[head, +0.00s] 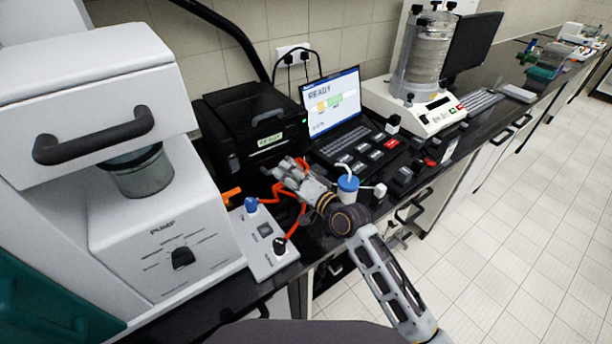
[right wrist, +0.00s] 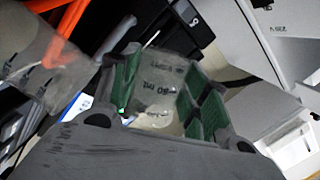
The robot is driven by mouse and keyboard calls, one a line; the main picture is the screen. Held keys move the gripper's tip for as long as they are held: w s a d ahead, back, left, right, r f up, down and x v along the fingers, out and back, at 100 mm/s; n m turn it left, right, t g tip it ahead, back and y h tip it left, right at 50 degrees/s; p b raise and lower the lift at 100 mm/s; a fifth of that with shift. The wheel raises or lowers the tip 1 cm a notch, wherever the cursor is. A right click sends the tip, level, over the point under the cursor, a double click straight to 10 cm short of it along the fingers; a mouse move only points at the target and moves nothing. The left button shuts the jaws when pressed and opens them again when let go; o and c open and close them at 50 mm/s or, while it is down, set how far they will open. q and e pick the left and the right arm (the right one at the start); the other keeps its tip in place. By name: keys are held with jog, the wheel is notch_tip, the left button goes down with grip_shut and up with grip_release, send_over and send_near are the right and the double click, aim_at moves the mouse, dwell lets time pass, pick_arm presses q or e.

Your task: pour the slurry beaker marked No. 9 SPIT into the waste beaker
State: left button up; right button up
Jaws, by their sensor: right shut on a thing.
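My right gripper (head: 285,176) reaches leftward over the dark bench, in front of the black box and beside the laptop. In the right wrist view its green-padded fingers (right wrist: 158,98) are closed on a clear beaker (right wrist: 160,72) with dark volume marks, one reading like 80 ml. The beaker looks tilted in that view, and pale content shows low in it. No No. 9 SPIT label is readable. A second clear vessel (right wrist: 45,62) with an orange mark shows at the left of that view; I cannot tell whether it is the waste beaker. My left gripper is not in view.
A white pump unit (head: 175,250) stands at left, with a grey control box (head: 264,243) and orange tubing (head: 283,205) near my gripper. The laptop (head: 335,105) and sieve shaker (head: 425,95) are behind.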

aim_at(285, 186)
jog(key=f+n+p, duration=0.1)
jog(key=n, duration=0.2)
jog(key=shift+f+h+p, duration=0.35)
jog(key=shift+f+h, duration=0.05)
jog(key=shift+s+a+f+n+p, duration=0.1)
jog(key=shift+n+p, duration=0.1)
jog(key=shift+n, duration=0.15)
jog(key=shift+a+f+n+p, duration=0.1)
jog(key=shift+n+p, duration=0.05)
jog(key=shift+n, duration=0.2)
jog(key=shift+s+a+f+n+h+p, duration=0.35)
jog(key=shift+a+n+p, duration=0.1)
jog(key=shift+n+p, duration=0.25)
jog(key=shift+s+a+f+n+b, duration=0.15)
jog(key=shift+f+n+b, duration=0.1)
jog(key=shift+f, duration=0.4)
jog(key=shift+a+f+n+b, duration=0.1)
jog(key=shift+f+n+b, duration=0.1)
jog(key=shift+f, duration=0.4)
jog(key=shift+s+a+f+n+b, duration=0.15)
jog(key=shift+f+n+b, duration=0.1)
jog(key=shift+f, duration=0.4)
jog(key=shift+s+a+r+n+h+p, duration=0.3)
jog(key=shift+a+r+n+p, duration=0.25)
jog(key=shift+n+p, duration=0.55)
jog(key=shift+s+a+r+n+t+p, duration=0.4)
jog(key=shift+n+p, duration=0.2)
jog(key=shift+p, duration=0.35)
jog(key=shift+f, duration=0.1)
